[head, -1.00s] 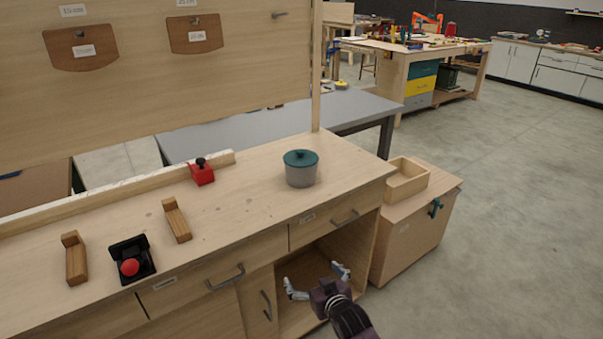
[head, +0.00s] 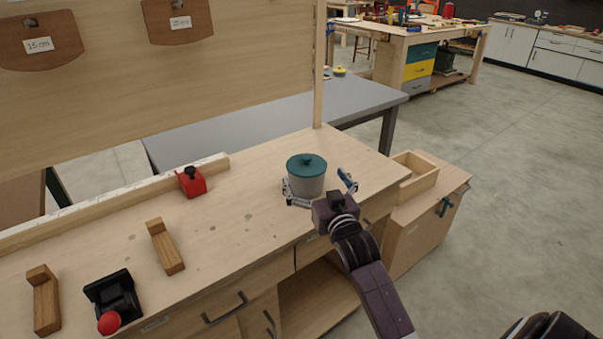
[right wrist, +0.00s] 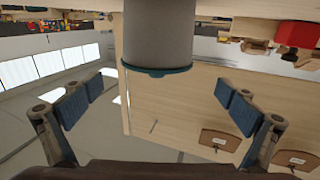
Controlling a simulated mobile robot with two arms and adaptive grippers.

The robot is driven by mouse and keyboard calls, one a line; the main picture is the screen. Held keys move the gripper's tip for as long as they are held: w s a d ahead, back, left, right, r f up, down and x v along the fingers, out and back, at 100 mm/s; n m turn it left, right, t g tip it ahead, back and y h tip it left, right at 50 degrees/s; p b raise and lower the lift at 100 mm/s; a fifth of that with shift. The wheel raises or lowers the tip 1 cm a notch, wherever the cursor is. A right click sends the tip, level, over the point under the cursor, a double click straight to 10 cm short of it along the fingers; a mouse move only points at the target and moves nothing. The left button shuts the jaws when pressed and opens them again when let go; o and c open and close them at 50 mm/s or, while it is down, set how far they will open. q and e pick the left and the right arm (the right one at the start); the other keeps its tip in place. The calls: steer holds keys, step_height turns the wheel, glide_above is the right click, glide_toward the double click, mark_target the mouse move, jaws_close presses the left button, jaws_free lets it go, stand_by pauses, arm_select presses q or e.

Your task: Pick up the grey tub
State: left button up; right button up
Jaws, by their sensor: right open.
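The grey tub (head: 308,184) with a teal lid stands upright on the wooden workbench, near its right end. In the right wrist view the picture is inverted, and the tub (right wrist: 158,35) hangs from the top centre with its lid downward. My right gripper (head: 318,188) is open at the tub's near side, one finger at its left and one at its right. In the right wrist view the fingers are spread wide (right wrist: 155,106), with clear gaps to the tub. I cannot tell how far the tub reaches between them. My left gripper is not in view.
On the bench (head: 235,215) stand a red block with a black knob (head: 191,182), wooden blocks (head: 165,247) and a black box with a red button (head: 113,300). A post (head: 320,65) rises behind the tub. An open wooden box (head: 418,184) sits to the right.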

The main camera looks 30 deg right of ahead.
mark_target(308, 163)
steer(key=x, duration=0.4)
steer(key=shift+d+r+p, duration=0.25)
steer(key=shift+p, duration=0.1)
steer(key=x, duration=0.3)
steer(key=shift+f, duration=0.2)
steer(key=c, duration=0.9)
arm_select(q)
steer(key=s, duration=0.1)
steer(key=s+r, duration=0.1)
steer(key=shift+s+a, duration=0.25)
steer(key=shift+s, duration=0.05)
arm_select(e)
steer(key=c, duration=0.6)
steer(key=shift+r, duration=0.1)
